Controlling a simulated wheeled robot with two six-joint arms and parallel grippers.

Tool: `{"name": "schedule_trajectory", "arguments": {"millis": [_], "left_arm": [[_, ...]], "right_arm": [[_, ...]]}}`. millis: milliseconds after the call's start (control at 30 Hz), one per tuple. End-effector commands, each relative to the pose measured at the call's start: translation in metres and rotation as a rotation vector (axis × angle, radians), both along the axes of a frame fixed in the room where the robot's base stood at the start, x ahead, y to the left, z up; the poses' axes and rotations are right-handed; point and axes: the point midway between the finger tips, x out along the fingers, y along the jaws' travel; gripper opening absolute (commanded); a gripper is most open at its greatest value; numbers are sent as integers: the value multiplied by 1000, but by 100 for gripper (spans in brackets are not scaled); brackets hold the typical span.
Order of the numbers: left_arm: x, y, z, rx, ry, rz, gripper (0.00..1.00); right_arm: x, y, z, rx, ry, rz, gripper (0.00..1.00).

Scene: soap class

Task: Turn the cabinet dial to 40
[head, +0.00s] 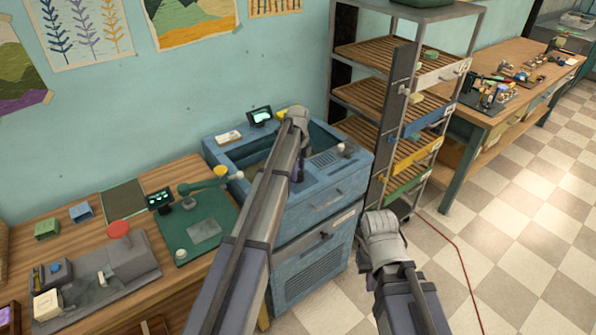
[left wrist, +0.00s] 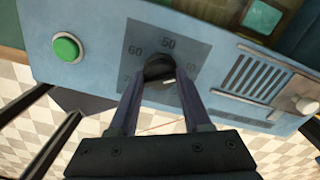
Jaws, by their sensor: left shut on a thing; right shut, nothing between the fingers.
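The blue cabinet (head: 318,210) stands right of the wooden bench, with its dial hidden behind my left arm in the head view. In the left wrist view the dark round dial (left wrist: 160,67) sits on a grey scale plate (left wrist: 150,42). 50 is at the top of the scale and 60 to its left; the number at the right is hard to read. The dial's white mark points down and right. My left gripper (left wrist: 158,82) is shut on the dial, one finger on each side. My right arm (head: 382,235) is held in front of the cabinet's right side, its fingers largely hidden.
A green button (left wrist: 66,48) is left of the dial; a vent grille (left wrist: 262,82) and a pale knob (left wrist: 305,105) are to its right. A small screen (head: 260,115) stands at the cabinet's back. A shelf rack (head: 400,110) stands close on the right.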

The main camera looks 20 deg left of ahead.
Motion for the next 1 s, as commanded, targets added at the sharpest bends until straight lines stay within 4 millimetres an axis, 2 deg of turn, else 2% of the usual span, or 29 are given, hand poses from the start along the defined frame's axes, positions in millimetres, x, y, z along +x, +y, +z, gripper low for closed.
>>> {"name": "schedule_trajectory", "arguments": {"millis": [100, 133, 400, 767, 1000], "left_arm": [[0, 0, 0, 0, 0, 1, 0], [0, 0, 0, 0, 0, 1, 50], [0, 0, 0, 0, 0, 1, 78], [0, 0, 4, 0, 0, 1, 78], [0, 0, 24, 0, 0, 1, 78]], "right_arm": [[0, 0, 0, 0, 0, 0, 0], [0, 0, 0, 0, 0, 0, 0], [0, 0, 0, 0, 0, 0, 0], [0, 0, 4, 0, 0, 0, 0], [0, 0, 24, 0, 0, 1, 0]]}}
